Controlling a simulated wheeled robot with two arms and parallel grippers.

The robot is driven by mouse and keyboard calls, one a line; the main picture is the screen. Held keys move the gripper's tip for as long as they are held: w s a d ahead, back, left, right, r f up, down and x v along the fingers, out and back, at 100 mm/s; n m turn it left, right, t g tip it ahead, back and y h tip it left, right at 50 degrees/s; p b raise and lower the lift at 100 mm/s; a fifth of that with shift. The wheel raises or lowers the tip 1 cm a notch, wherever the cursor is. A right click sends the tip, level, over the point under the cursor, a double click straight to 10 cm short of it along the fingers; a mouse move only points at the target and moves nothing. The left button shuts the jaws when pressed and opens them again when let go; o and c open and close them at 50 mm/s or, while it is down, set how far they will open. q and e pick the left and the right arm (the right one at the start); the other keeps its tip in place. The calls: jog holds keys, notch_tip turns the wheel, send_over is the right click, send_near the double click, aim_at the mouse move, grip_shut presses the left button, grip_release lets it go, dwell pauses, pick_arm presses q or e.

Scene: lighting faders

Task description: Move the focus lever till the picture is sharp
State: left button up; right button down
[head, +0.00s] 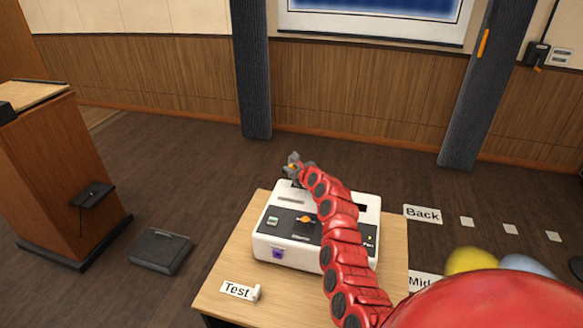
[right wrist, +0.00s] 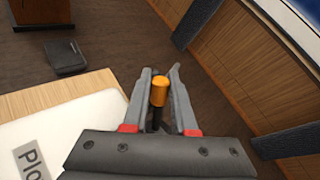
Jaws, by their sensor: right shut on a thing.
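The white projector-like box (head: 288,248) with a dark top panel stands on a light wood table (head: 225,270). My right gripper (head: 293,166) is at the box's far edge, its red arm crossing over the box. In the right wrist view its two grey fingers are shut on a lever with an orange knob (right wrist: 158,92) and a dark stem. The knob stands upright between the fingers. Only the lower part of the screen (head: 375,8) shows, with a blue, soft-looking picture; its sharpness is hard to judge. My left gripper is not in view.
A "Test" label (head: 237,290) lies on the table's front left. A wooden lectern (head: 50,170) and a dark case (head: 160,250) stand on the floor at left. "Back" (head: 422,214) and "Mid" labels lie at right. Dark pillars (head: 253,75) flank the screen.

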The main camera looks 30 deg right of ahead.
jog(key=shift+s+d+m+t+b, duration=0.3)
jog(key=shift+s+d+t+b, duration=0.15)
jog(key=shift+b, duration=0.3)
jog(key=shift+s+d+r+t, duration=0.15)
jog(key=shift+s+r+t, duration=0.05)
jog(key=shift+s+t, duration=0.05)
jog(key=shift+s+d+r+m+t+y+b, duration=0.2)
jog(key=shift+r+m+t+y+b, duration=0.1)
jog(key=shift+m+b, duration=0.1)
jog(key=c, duration=0.7)
grip_release()
jog(key=shift+a, duration=0.1)
jog(key=shift+c, duration=0.2)
jog(key=b+v, duration=0.1)
jog(key=v, duration=1.6)
jog(key=shift+s+r, duration=0.15)
